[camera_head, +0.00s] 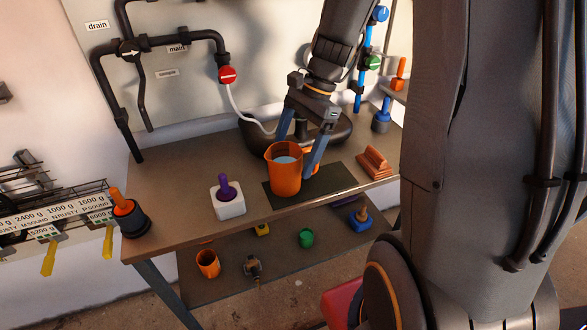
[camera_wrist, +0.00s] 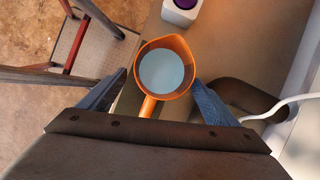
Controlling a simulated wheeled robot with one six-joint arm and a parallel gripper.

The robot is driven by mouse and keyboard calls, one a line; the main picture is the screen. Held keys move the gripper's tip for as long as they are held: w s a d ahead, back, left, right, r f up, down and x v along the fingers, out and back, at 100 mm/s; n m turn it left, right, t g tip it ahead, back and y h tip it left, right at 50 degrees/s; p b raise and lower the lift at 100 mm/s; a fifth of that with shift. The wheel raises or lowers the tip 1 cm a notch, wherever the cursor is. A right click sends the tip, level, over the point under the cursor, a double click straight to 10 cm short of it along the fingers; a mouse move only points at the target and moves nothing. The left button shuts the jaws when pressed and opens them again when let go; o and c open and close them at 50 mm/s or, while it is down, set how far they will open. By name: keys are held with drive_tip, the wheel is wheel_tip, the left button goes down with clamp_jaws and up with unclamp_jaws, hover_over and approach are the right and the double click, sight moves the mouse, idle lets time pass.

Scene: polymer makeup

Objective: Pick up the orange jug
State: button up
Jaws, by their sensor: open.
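The orange jug (camera_head: 284,176) stands upright on a dark mat (camera_head: 335,181) on the table. It holds a pale blue-grey liquid. In the wrist view the jug (camera_wrist: 185,98) shows from above, with its handle pointing towards my gripper. My gripper (camera_head: 299,150) is open, with its blue fingers behind and to the right of the jug in the head view. In the wrist view my gripper (camera_wrist: 152,92) has one finger on each side of the jug's handle end. I cannot tell whether a finger touches the jug.
A white block with a purple handle (camera_head: 228,203) stands left of the jug. An orange stepped piece (camera_head: 374,164) lies to the right. A black pot with an orange handle (camera_head: 131,219) stands at the table's left end. A dark basin with a white hose (camera_head: 340,131) is behind.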

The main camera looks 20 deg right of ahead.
drive_tip(key=shift+p+x, duration=0.6)
drive_tip(key=shift+x, duration=2.05)
drive_tip(key=shift+w+d, duration=0.1)
drive_tip(key=shift+w, duration=0.05)
drive_tip(key=c, duration=1.4)
